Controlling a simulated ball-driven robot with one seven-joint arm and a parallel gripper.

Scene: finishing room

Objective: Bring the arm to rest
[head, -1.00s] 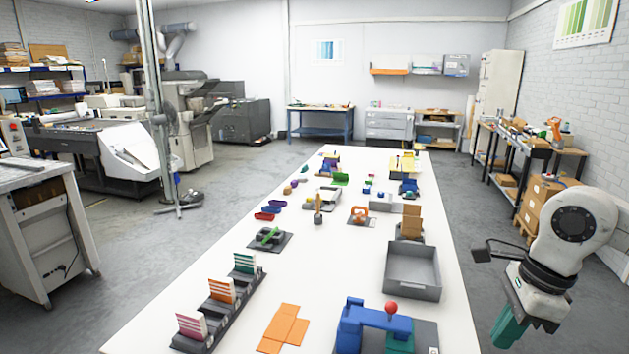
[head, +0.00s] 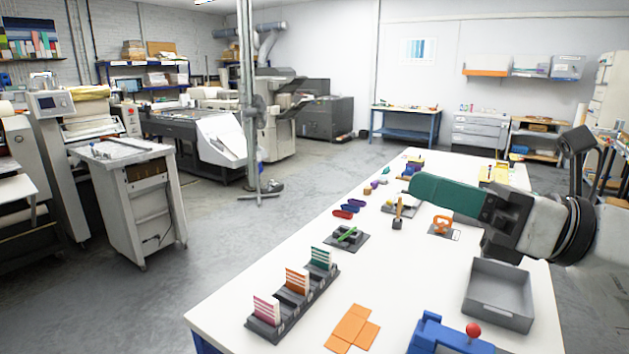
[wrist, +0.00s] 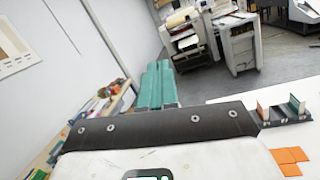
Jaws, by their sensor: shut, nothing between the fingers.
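My gripper (head: 418,186) reaches in from the right in the head view, above the long white table (head: 230,308). Its teal fingers are shut and hold nothing, and they point left. In the wrist view the teal fingers (wrist: 156,88) lie side by side, with the room beyond them. The gripper hides part of the table's far half, including some items there. It appears raised clear of the tabletop.
Below the arm are a grey tray (head: 499,293) and a blue tool with a red ball (head: 450,338).

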